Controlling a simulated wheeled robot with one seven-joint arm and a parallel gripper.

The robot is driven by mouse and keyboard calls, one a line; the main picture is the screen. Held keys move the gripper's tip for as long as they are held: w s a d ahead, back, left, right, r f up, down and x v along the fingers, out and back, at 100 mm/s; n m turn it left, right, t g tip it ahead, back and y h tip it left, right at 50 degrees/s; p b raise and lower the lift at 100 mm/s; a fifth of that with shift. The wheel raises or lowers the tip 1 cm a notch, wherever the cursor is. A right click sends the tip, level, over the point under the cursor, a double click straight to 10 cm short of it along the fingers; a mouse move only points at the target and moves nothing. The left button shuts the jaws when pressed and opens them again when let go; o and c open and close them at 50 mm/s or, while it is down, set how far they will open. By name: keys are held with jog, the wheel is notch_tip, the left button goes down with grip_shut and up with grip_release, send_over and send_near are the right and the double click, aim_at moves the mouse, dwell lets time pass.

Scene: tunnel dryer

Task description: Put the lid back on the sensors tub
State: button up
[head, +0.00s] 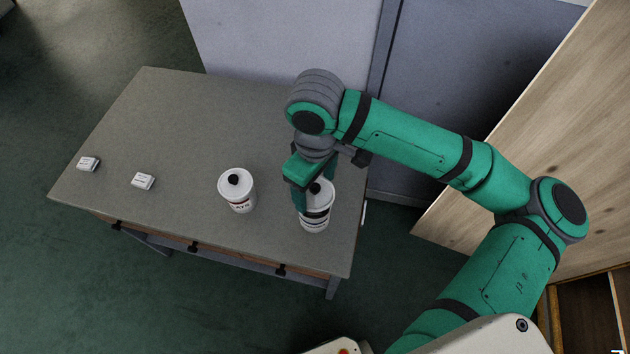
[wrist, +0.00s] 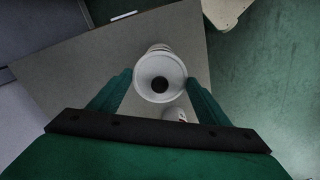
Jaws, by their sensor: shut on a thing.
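Two white tubs with black-knobbed white lids show in the head view. My gripper (head: 315,190) is over the right-hand tub (head: 315,221), near the table's front right corner. It is shut on a white round lid with a black knob (wrist: 160,84), which sits between the fingers in the wrist view. The lid is over the right-hand tub; I cannot tell whether it rests on the rim or hangs just above. The other tub (head: 240,203) stands to its left with its lid on. The tub labels are too small to read.
The grey table (head: 190,130) is clear behind the tubs. Two small white boxes, one at the far left (head: 88,163) and one nearer (head: 143,181), lie on it. A grey cabinet (head: 290,40) stands behind, and a wooden panel (head: 530,140) is to the right.

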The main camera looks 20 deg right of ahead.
aim_at(315, 196)
jog(key=shift+f, duration=2.35)
jog(key=shift+f, duration=0.15)
dwell(0.5)
jog(key=o, duration=1.3)
jog(key=shift+r, duration=3.5)
grip_shut()
